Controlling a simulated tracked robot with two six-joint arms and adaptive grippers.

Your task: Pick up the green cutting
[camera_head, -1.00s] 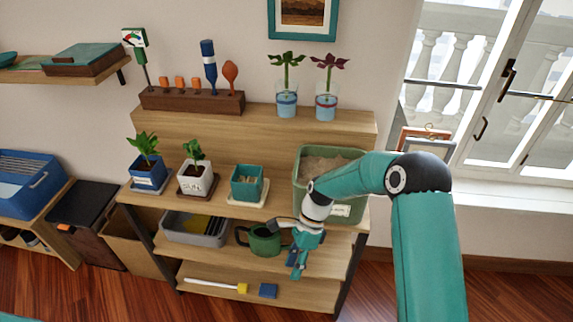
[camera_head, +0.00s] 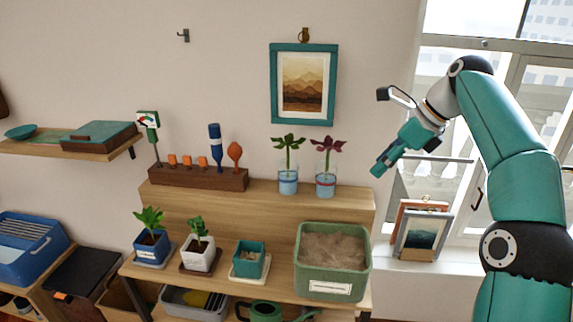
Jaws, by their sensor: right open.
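The green cutting (camera_head: 289,146) has green leaves and stands upright in a clear glass with a blue band on the upper shelf. A dark red cutting (camera_head: 327,152) stands in a similar glass just to its right. My right gripper (camera_head: 382,168) is open and empty, raised in front of the window side, to the right of both cuttings and apart from them. My left gripper is not in view.
A wooden rack (camera_head: 198,177) with tools stands left of the glasses. Below are potted plants (camera_head: 151,244), a teal pot (camera_head: 249,260) and a green soil bin (camera_head: 333,284). Picture frames (camera_head: 421,230) stand on the sill. A framed picture (camera_head: 304,84) hangs above.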

